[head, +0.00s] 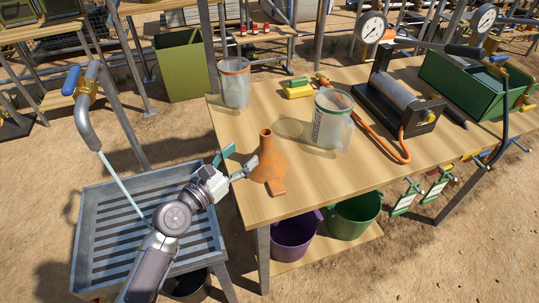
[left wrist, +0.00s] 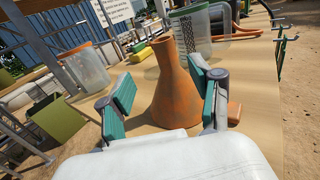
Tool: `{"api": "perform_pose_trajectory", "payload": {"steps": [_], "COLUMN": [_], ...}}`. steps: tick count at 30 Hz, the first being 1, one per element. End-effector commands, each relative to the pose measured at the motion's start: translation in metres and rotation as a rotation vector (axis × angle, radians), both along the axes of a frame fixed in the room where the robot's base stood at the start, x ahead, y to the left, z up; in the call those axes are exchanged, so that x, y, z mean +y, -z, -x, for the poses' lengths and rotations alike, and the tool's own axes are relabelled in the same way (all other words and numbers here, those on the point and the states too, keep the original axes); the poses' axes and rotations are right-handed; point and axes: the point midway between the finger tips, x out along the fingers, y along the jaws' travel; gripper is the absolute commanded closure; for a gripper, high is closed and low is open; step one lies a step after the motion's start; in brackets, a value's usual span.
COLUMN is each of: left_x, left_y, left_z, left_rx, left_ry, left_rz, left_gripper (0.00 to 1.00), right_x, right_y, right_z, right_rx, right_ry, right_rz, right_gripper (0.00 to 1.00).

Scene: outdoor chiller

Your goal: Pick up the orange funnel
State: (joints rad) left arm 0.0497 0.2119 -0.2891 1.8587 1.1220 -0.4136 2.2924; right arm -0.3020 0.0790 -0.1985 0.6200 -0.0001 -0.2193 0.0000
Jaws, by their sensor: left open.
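The orange funnel (head: 267,160) stands upright, narrow end up, near the left front edge of the wooden table (head: 340,178). My left gripper (head: 238,164) is right beside it on its left, at about the height of its wide lower part. In the left wrist view the funnel (left wrist: 172,85) rises between the two green-padded fingers of my left gripper (left wrist: 163,97), which are spread apart. I cannot tell whether either pad touches it. The lower front of the funnel is partly hidden by the gripper body. My right gripper is not in view.
A clear jug (head: 331,122) stands behind and right of the funnel; a clear cup with an orange rim (head: 235,83) stands at the table's back left. A yellow-green item (head: 296,88) lies behind. A slatted metal sink (head: 100,235) with a running tap (head: 85,110) is left of the table.

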Motion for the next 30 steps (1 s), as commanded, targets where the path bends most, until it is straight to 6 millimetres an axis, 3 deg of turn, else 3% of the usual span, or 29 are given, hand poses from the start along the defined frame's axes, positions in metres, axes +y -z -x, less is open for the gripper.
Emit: {"api": "perform_pose_trajectory", "payload": {"steps": [2, 5, 14, 21, 30], "left_x": [-0.011, -0.019, -0.039, -0.061, -0.063], "left_y": [-0.002, -0.001, 0.003, 0.007, 0.007], "left_z": [-0.012, -0.024, -0.041, -0.064, -0.067], "left_rx": [-0.001, -0.001, -0.001, -0.002, -0.002], "left_ry": [0.002, 0.001, 0.002, 0.001, 0.001], "left_rz": [0.000, 0.000, -0.003, -0.005, -0.004], "left_gripper": [0.36, 0.36, 0.36, 0.36, 0.38], "right_x": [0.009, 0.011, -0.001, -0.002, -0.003], "right_y": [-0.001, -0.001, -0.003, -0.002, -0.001], "right_z": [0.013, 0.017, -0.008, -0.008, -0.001], "right_rx": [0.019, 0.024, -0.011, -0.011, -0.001], "right_ry": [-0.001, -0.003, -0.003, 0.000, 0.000], "right_rz": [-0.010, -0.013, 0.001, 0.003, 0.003], "right_gripper": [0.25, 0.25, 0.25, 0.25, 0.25]}}
